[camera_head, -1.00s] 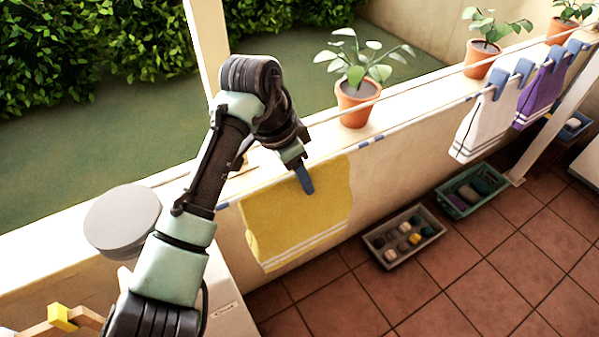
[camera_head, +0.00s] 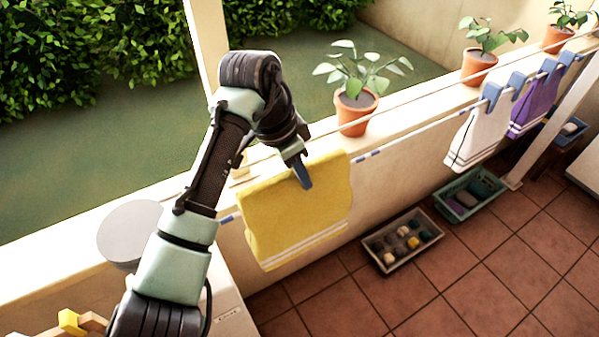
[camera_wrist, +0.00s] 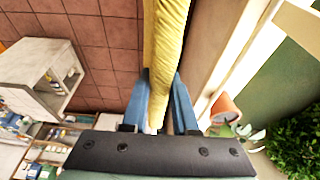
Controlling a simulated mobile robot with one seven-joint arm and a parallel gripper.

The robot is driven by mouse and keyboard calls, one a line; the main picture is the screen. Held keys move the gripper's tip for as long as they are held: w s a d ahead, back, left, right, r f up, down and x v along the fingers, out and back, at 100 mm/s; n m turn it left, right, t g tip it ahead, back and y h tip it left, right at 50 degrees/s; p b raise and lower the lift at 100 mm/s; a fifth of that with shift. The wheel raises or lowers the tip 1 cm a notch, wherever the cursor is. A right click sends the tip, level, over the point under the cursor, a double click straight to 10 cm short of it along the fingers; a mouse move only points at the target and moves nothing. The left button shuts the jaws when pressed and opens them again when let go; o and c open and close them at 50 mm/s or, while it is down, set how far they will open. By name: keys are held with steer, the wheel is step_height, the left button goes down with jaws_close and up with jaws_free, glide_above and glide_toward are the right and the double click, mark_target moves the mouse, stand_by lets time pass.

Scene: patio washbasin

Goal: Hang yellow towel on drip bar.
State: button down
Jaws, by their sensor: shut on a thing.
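The yellow towel (camera_head: 290,222), with white stripes near its lower edge, hangs spread at the bar beside the low wall. The drip bar (camera_head: 367,155) is a thin rail with blue marks, showing at both sides of the towel; the towel hides the stretch between. The towel's top looks folded over at bar height, but I cannot tell if the bar bears it. My gripper (camera_head: 303,178) is shut on the towel's upper part. In the wrist view, the towel (camera_wrist: 166,40) runs edge-on between the blue fingers of my gripper (camera_wrist: 160,78).
White (camera_head: 478,138) and purple (camera_head: 533,100) towels hang with blue clips farther right. Potted plants (camera_head: 356,112) stand on the wall's ledge. A grey tray (camera_head: 388,262) and a green tray (camera_head: 447,205) sit on the tiled floor below. A white cabinet (camera_wrist: 35,75) shows in the wrist view.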

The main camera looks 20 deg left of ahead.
step_height(320, 180, up, 24)
steer(key=p, duration=0.9)
stand_by(0.3)
steer(key=shift+r, duration=0.1)
steer(key=s+d+r, duration=0.1)
steer(key=s+d, duration=0.9)
steer(key=d, duration=0.3)
steer(key=shift+s+d, duration=0.2)
